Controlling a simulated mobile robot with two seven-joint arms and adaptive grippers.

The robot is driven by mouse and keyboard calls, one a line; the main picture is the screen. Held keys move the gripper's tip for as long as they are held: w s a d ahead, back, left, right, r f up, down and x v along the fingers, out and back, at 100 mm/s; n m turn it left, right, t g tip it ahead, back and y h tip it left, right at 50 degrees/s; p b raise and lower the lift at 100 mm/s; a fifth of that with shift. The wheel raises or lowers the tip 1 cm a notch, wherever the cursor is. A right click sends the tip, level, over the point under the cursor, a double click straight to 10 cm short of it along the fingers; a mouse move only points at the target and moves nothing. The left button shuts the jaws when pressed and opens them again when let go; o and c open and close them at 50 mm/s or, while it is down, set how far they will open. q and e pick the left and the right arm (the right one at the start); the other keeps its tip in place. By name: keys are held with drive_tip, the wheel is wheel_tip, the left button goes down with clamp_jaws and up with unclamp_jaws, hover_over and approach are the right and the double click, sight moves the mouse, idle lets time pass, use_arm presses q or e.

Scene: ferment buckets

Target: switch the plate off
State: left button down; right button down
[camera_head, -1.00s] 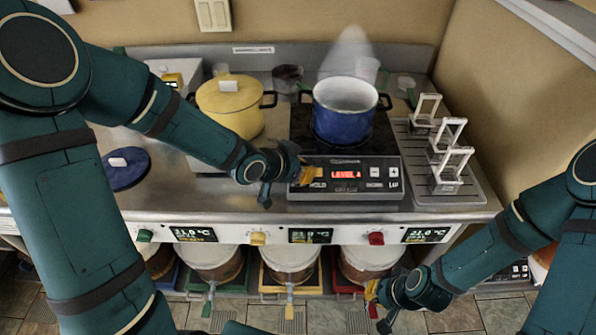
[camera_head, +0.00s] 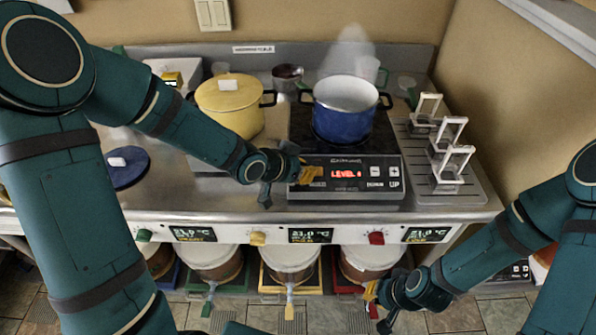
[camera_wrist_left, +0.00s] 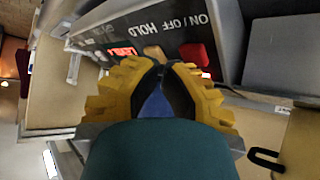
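The hot plate (camera_head: 350,190) stands on the steel counter, its red display (camera_head: 346,174) lit with "LEVEL" and a character I cannot read surely. A steaming blue pot (camera_head: 343,122) sits on it. My left gripper (camera_head: 308,174) is at the left of the front panel, its fingertips drawn together with nothing seen between them. In the left wrist view, the fingertips (camera_wrist_left: 167,68) are close to an orange button (camera_wrist_left: 154,52) and a red button (camera_wrist_left: 195,54), near the print "ON / OFF HOLD". I cannot tell if they touch. My right gripper (camera_head: 374,303) is low before the counter; its opening is unclear.
A yellow lidded pot (camera_head: 230,105) stands left of the plate, with a blue lid (camera_head: 124,168) further left. A tray (camera_head: 470,197) with metal frames is at the right. Lidded buckets (camera_head: 290,257) stand beneath the counter front.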

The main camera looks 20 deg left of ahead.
use_arm(q)
drive_tip(key=shift+w+f, duration=0.2)
drive_tip(key=shift+f, duration=0.15)
idle(0.8)
drive_tip(key=shift+s+r, duration=0.45)
drive_tip(key=shift+r, duration=0.35)
drive_tip(key=shift+r+p, duration=0.1)
drive_tip(key=shift+p, duration=0.2)
drive_tip(key=s+r+p, duration=0.1)
drive_tip(key=r+p, duration=0.1)
drive_tip(key=r, duration=0.1)
drive_tip(key=s+d+r+p, duration=0.1)
drive_tip(key=r, duration=0.1)
drive_tip(key=shift+s, duration=0.35)
idle(0.4)
